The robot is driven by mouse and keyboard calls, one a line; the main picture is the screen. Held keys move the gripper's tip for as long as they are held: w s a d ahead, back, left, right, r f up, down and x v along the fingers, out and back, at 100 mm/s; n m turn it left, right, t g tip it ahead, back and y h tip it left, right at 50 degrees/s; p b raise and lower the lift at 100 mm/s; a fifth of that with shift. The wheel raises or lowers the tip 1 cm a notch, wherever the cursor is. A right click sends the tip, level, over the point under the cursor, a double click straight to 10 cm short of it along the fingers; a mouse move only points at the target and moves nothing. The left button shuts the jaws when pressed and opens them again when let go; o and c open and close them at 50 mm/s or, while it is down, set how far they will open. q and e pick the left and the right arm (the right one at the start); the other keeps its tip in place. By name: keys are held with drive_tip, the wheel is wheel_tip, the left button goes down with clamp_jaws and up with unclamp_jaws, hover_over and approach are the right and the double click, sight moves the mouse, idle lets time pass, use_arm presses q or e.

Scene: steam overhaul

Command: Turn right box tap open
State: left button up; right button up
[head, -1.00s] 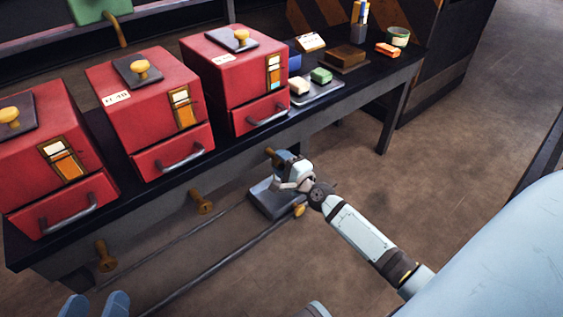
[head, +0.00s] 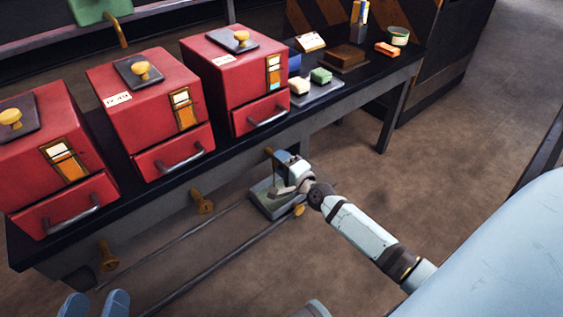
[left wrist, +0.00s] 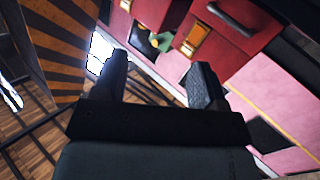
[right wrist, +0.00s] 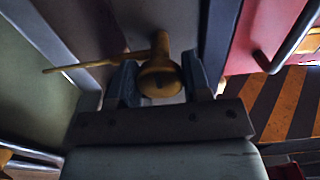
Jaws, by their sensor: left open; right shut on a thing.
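The right red box (head: 212,62) stands on the dark bench, and its brass tap (head: 269,152) sticks out of the bench front below it. My right gripper (head: 284,158) is at this tap. In the right wrist view the round brass tap handle (right wrist: 160,79) is between its fingers, which are shut on it. A thin yellowish streak (right wrist: 85,64) runs from the tap there and looks like a stream. A shallow tray (head: 262,205) lies on the floor under the tap, with a greenish tint. My left gripper (head: 95,303) is open and empty at the lower left.
Two more red boxes (head: 140,105) stand to the left, with brass taps (head: 203,200) below the bench edge. Soap-like blocks (head: 320,75) and a small tub (head: 397,36) are at the bench's right end. Rails run along the floor to the tray. Open floor lies right.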

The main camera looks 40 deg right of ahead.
drive_tip(key=o, duration=0.9)
use_arm(q)
wheel_tip(320, 180, up, 3)
drive_tip(key=shift+s+a+r+t+p, duration=0.1)
drive_tip(key=shift+a+r+t+p, duration=0.1)
drive_tip(key=shift+t+p, duration=0.8)
use_arm(e)
drive_tip(key=s, duration=0.9)
drive_tip(key=s+d, duration=0.1)
drive_tip(key=s, duration=0.3)
drive_tip(key=shift+s, duration=0.4)
use_arm(q)
drive_tip(key=shift+g, duration=0.4)
drive_tip(key=shift+r, duration=0.1)
